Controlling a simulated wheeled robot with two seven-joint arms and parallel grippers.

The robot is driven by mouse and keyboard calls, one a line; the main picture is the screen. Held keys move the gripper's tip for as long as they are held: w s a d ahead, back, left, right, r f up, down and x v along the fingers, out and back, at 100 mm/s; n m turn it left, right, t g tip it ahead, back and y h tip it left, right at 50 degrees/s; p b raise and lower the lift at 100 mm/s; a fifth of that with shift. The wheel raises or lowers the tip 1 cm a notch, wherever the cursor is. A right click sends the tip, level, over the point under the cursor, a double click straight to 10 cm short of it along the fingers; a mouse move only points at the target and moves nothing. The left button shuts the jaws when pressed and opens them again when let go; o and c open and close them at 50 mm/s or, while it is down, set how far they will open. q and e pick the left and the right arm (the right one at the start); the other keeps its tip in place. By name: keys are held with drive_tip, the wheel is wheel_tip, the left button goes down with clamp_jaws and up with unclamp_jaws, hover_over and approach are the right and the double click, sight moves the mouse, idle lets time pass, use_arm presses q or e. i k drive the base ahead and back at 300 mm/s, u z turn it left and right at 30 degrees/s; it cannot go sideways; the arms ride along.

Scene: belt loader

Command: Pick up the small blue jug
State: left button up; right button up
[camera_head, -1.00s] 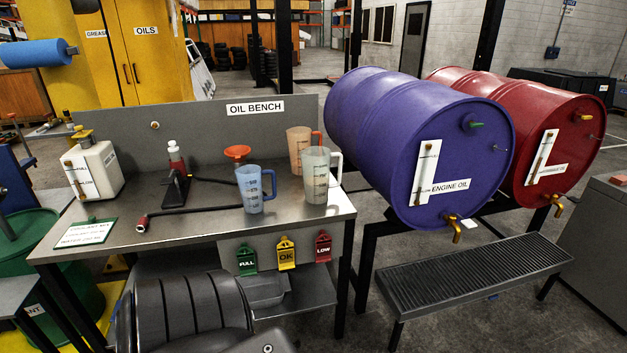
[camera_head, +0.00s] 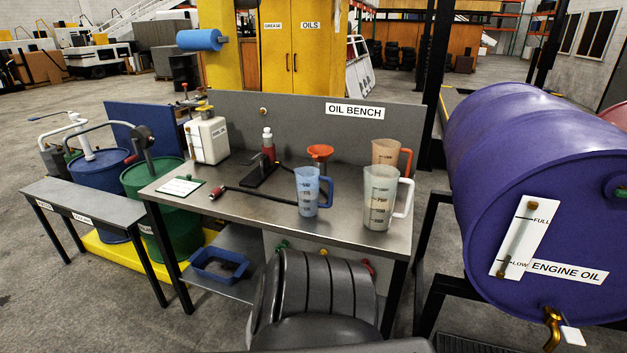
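The small blue jug (camera_head: 307,192) stands upright on the steel oil bench (camera_head: 240,205), toward its right half. It is translucent blue with measuring marks and a darker blue handle on its right. A larger clear jug (camera_head: 379,197) with a white handle stands to its right, and a jug with an orange handle (camera_head: 391,154) stands behind that one. Neither of my grippers is in view.
A hand pump with a hose (camera_head: 262,165) and a white container (camera_head: 207,138) stand on the bench. A purple engine oil drum (camera_head: 545,200) is at the right. Green (camera_head: 150,190) and blue drums stand at the left behind a low grey table (camera_head: 85,208). Floor at the lower left is clear.

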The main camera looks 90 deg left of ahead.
sight(307, 178)
drive_tip(key=u, duration=0.6)
drive_tip(key=i, duration=0.7)
drive_tip(key=u, duration=0.8)
